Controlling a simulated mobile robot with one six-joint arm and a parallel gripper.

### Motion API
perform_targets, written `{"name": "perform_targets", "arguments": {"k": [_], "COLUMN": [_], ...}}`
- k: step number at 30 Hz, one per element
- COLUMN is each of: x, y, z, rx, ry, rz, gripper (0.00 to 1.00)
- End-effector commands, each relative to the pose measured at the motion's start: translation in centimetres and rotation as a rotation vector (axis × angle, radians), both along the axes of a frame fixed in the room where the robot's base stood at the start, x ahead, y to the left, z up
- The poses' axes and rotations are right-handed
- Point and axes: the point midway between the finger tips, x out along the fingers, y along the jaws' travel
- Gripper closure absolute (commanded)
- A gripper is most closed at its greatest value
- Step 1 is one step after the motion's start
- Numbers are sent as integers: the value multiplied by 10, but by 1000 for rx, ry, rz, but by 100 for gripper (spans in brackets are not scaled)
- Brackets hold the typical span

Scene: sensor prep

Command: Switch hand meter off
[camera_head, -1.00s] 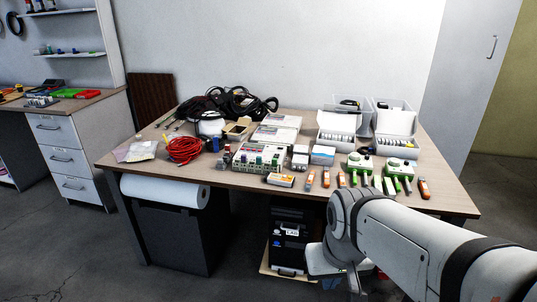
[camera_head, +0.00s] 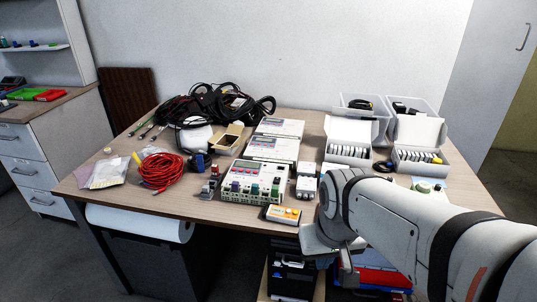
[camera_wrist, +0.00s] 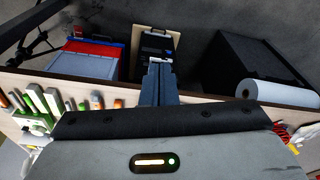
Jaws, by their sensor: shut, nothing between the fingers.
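A small white and orange handheld device (camera_head: 283,214) with coloured buttons lies at the table's front edge, in front of the green-trimmed instrument box; it looks like the hand meter, though its markings are too small to read. My gripper (camera_wrist: 160,66) is shut and empty in the wrist view. It points down past the table's front edge. In the head view my arm covers the right front of the table, and the fingertips are hard to make out. The meter cannot be made out in the wrist view.
The table (camera_head: 215,207) holds an instrument box (camera_head: 255,183), a red cable coil (camera_head: 160,172), black cables (camera_head: 215,105) and open white boxes (camera_head: 348,152). In the wrist view, a blue and red crate (camera_wrist: 92,62), a black case (camera_wrist: 153,48) and a paper roll (camera_wrist: 275,94) sit below the table.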

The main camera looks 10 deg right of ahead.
Motion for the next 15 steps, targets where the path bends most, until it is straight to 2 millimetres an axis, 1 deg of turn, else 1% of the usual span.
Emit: {"name": "perform_targets", "arguments": {"k": [11,14,15], "x": [0,4,8], "y": [0,5,11], "z": [0,1,1], "rx": [1,31,59], "ry": [0,1,2], "rz": [-1,-23,-42], "gripper": [100,100,100]}}
